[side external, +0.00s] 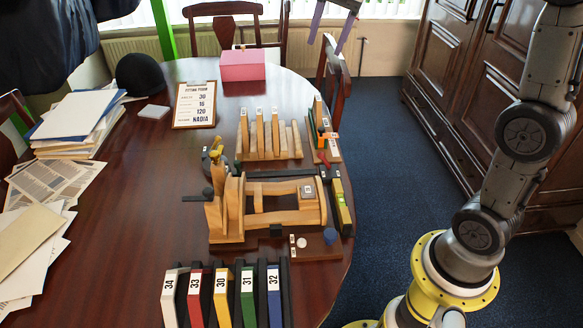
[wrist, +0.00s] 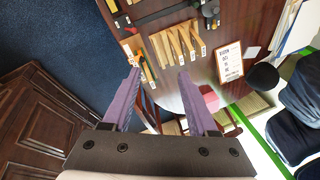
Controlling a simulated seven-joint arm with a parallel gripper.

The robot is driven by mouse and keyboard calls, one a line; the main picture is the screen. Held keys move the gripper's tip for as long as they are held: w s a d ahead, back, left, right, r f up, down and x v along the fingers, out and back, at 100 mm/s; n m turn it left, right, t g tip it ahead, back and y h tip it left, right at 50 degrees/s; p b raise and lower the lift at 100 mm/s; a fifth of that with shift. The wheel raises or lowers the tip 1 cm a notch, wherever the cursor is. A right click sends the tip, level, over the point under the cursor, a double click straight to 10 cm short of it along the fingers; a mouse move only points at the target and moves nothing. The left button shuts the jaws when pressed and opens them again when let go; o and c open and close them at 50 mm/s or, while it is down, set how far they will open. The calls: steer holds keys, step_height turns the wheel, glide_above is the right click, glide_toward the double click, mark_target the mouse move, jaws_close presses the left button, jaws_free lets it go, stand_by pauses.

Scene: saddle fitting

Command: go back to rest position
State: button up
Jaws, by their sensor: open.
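My gripper (wrist: 157,97) is open and empty in the wrist view, its two purple fingers spread apart. In the side external view the gripper's purple fingers (side external: 333,22) show at the top edge, above and beyond the far end of the table. They touch nothing on the table. The wooden saddle fitting stand (side external: 262,205) sits at the middle right of the table (side external: 140,235). A row of numbered coloured pieces (side external: 222,297), marked 34, 33, 30, 31 and 32, stands at the near edge.
A wooden rack (side external: 268,140) with numbered upright slats stands behind the stand. A fitting form clipboard (side external: 195,104), pink box (side external: 242,65) and dark riding helmet (side external: 140,74) lie farther back. Papers (side external: 40,190) cover the left. Chairs (side external: 335,80) and a dark cabinet (side external: 480,75) surround the table.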

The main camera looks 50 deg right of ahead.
steer(key=s+a+r+n+t, duration=0.1)
steer(key=s+a+n, duration=0.35)
steer(key=s, duration=0.55)
steer(key=s+a+f+n, duration=0.4)
steer(key=s+f+n, duration=0.5)
steer(key=s, duration=0.5)
step_height(320, 180, down, 2)
steer(key=shift+f+t+y, duration=0.2)
steer(key=shift+t+y, duration=0.2)
